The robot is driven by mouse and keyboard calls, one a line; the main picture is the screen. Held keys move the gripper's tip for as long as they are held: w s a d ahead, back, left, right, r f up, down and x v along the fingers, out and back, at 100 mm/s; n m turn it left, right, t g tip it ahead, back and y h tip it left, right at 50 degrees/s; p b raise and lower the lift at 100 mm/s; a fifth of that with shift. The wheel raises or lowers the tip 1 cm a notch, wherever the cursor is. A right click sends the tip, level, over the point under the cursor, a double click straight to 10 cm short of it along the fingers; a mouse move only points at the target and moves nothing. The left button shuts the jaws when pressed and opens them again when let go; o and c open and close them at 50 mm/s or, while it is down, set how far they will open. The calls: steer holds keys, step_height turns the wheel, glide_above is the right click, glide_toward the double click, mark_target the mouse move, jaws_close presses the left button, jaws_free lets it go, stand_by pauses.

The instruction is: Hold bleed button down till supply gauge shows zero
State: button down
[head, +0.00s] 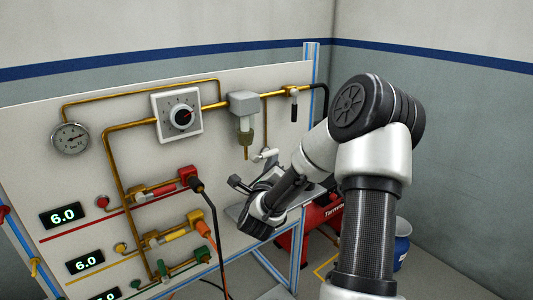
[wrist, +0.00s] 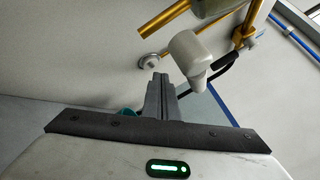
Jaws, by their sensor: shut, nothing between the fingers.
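The round pressure gauge (head: 70,138) is at the left of the pipework panel in the head view. Its needle points away to the right; its numbers are too small to read. Red (head: 102,202), yellow (head: 120,247) and green (head: 135,283) round knobs sit beside the coloured lines; I cannot tell which part is the bleed button. In the wrist view, my gripper (wrist: 160,82) is shut and empty. Its fingertips are near a pale rounded fitting (wrist: 187,55) and a round silver flange (wrist: 148,58); contact is unclear. In the head view my arm partly hides this area.
A dial regulator (head: 178,115), a grey filter unit (head: 243,103) and a black-handled valve (head: 293,105) sit along the brass pipe. Hoses hang from the coloured outlets. A red tank (head: 323,215) and blue bucket (head: 402,240) stand behind my arm.

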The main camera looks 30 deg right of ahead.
steer(key=shift+w+a+b, duration=0.1)
steer(key=shift+w+b, duration=0.25)
steer(key=shift+w, duration=0.1)
steer(key=shift+w, duration=0.35)
stand_by(1.9)
stand_by(3.1)
steer(key=shift+s+b, duration=0.4)
steer(key=shift+s, duration=0.4)
steer(key=shift+s+d, duration=0.2)
steer(key=shift+s, duration=1.05)
steer(key=shift+s+d, duration=0.2)
steer(key=shift+s, duration=1.05)
